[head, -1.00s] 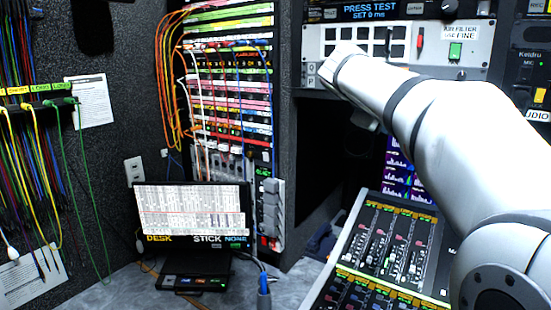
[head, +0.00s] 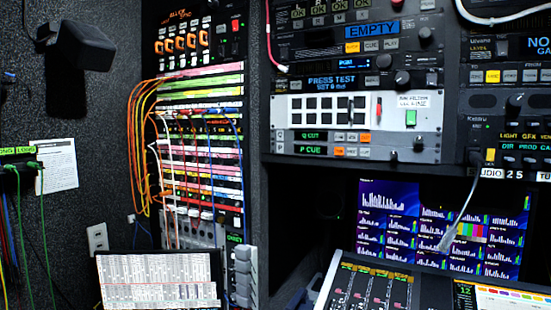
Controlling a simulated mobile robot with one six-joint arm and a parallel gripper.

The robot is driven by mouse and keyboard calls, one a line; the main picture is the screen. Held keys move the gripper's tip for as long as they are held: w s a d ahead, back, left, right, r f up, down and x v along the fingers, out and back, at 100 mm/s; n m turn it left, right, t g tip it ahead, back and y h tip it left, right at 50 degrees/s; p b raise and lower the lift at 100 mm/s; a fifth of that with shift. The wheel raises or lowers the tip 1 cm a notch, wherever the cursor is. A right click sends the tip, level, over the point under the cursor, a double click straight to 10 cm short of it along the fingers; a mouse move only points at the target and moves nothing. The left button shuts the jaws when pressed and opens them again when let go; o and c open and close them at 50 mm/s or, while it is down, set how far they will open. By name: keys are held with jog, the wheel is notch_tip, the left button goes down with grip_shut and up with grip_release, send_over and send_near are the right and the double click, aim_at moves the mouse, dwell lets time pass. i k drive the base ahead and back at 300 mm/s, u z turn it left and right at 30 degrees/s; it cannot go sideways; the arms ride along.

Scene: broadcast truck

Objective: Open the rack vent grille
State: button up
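A pale panel (head: 355,115) in the middle rack looks like the vent grille. My gripper is not in view, and no part of my arm shows.
Rack units with buttons lie above and below the panel. A dark bay with a monitor (head: 440,225) is underneath, with a mixing desk (head: 370,285) in front. Orange cables (head: 140,140) hang by the left patch rack. A laptop-like screen (head: 160,282) stands lower left.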

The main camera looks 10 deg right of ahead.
aim_at(341, 110)
jog(key=z, duration=2.8)
jog(key=k, duration=1.25)
jog(key=u, duration=1.65)
jog(key=i, duration=0.95)
jog(key=z, duration=0.05)
